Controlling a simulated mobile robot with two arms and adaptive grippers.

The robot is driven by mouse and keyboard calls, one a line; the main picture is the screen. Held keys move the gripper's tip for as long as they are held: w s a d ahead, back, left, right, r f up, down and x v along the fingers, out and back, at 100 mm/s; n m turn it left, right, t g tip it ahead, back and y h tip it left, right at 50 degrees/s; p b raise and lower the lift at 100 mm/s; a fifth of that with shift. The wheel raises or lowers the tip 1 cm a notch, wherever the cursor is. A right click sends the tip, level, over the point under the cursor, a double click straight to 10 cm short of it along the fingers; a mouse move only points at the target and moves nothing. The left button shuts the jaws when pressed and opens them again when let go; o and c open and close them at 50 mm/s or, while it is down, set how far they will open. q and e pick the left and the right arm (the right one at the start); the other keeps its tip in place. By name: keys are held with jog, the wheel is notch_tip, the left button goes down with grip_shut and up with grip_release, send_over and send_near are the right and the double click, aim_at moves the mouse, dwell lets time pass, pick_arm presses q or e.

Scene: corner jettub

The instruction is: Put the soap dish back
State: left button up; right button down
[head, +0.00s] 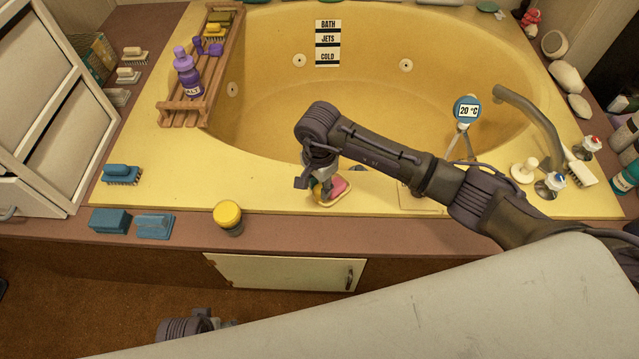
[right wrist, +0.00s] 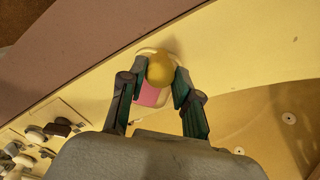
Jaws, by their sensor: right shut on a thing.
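The soap dish (head: 332,203) is a small cream dish with a pink soap (head: 341,187) and a rounded yellow thing on it. It is over the tub's front rim; I cannot tell whether it touches the rim. My right gripper (head: 321,187) reaches down from above and is shut on the dish. In the right wrist view its fingers (right wrist: 155,82) flank the dish (right wrist: 148,50), with the yellow thing (right wrist: 160,69) between them and the pink soap (right wrist: 149,96) partly hidden. Part of my left gripper (head: 215,325) shows low in the head view; its jaws are unclear.
A wooden rack (head: 185,111) with purple bottles lies across the tub's left side. Blue brushes and a yellow-lidded jar (head: 228,216) stand at front left. A thermometer (head: 467,109), tap (head: 530,110) and knobs are at right.

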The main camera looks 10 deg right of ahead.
jog(key=c, duration=0.7)
grip_release()
jog(key=shift+c, duration=0.2)
jog(key=shift+r, duration=0.1)
